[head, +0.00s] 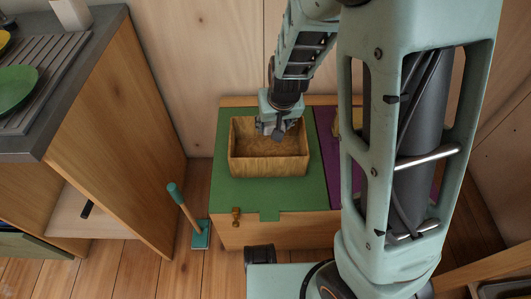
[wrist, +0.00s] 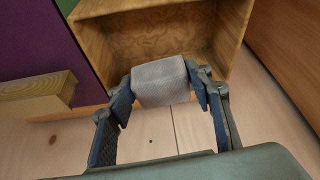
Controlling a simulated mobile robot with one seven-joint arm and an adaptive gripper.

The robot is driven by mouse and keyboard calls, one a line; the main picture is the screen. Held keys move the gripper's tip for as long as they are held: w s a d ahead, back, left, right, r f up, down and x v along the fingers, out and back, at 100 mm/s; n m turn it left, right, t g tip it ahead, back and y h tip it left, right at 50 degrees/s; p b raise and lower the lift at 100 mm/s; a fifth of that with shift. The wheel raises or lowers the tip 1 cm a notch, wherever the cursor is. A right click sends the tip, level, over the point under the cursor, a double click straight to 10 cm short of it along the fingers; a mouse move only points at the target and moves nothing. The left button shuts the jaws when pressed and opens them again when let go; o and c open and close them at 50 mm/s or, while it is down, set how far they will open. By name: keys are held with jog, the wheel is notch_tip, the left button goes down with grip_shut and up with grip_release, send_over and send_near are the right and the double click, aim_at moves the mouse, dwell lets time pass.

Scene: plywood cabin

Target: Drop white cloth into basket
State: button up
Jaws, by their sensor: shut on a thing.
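The white cloth (wrist: 160,82) is a small pale grey-white bundle in the wrist view, held between the two fingers of my gripper (wrist: 161,92). The basket (head: 268,167) is an open wooden box on a green mat, and its interior looks empty in the head view. In the wrist view the basket (wrist: 160,22) lies just beyond the cloth. My gripper (head: 277,130) is over the back part of the basket in the head view. I cannot tell how far the cloth is above the basket, and the cloth is not clear in the head view.
The green mat (head: 225,190) and a purple mat (head: 325,150) cover a low wooden chest (head: 270,235) by the plywood wall. A teal-handled brush (head: 187,205) stands at its left. A counter (head: 112,30) with a green plate (head: 14,87) is at the left.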

jog(key=shift+f, duration=0.15)
jog(key=o, duration=1.2)
jog(key=v, duration=1.2)
jog(key=s+d+r+m+t, duration=0.1)
jog(key=s+d+r, duration=0.4)
jog(key=s+r, duration=0.15)
jog(key=s+d+r+m, duration=0.1)
jog(key=s+d+r, duration=0.35)
jog(key=s, duration=0.35)
jog(key=shift+h, duration=0.3)
jog(key=r+p, duration=3.4)
jog(key=p, duration=0.1)
jog(key=shift+a+r+p, duration=0.2)
jog(key=shift+r+p, duration=0.1)
jog(key=shift+r, duration=0.1)
